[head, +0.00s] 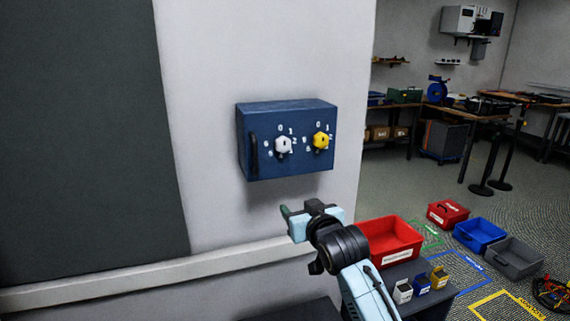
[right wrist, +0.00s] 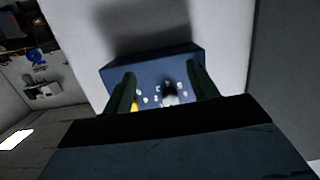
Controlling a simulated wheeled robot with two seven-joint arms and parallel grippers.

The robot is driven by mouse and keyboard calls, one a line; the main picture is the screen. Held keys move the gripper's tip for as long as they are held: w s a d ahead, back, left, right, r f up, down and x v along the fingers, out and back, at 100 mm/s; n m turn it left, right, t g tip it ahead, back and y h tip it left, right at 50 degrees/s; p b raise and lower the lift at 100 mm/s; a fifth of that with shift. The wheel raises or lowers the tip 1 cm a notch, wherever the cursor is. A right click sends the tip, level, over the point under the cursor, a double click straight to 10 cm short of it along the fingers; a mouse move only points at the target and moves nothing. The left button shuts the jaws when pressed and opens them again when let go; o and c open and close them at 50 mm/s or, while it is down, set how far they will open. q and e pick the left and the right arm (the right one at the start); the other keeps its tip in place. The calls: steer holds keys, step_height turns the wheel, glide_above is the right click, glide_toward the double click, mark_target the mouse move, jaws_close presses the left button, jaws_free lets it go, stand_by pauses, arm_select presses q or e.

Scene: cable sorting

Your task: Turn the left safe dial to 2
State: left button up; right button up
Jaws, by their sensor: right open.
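A dark blue safe box (head: 258,165) is fixed to the white wall, with a dark handle (head: 254,154) on its left. The left dial (head: 283,145) is white and the right dial (head: 321,140) is yellow, each ringed by white digits. I cannot read which digit the left dial points to. My right gripper (head: 297,211) is below the safe, open and empty, apart from both dials. In the right wrist view the white dial (right wrist: 169,93) shows between the open fingers (right wrist: 162,88), and the yellow dial (right wrist: 134,105) is partly hidden by one finger. My left gripper is out of view.
A red bin (head: 395,256) and small white, blue and yellow boxes (head: 421,285) stand on a dark surface right of my arm. A pale rail (head: 150,275) runs along the wall below. The wall around the safe is clear.

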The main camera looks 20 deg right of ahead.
steer(key=t, duration=0.2)
glide_toward(284, 144)
steer(key=s, duration=0.4)
steer(key=w, duration=1.3)
steer(key=shift+w+a, duration=0.1)
steer(key=shift+w, duration=0.1)
steer(key=c, duration=1)
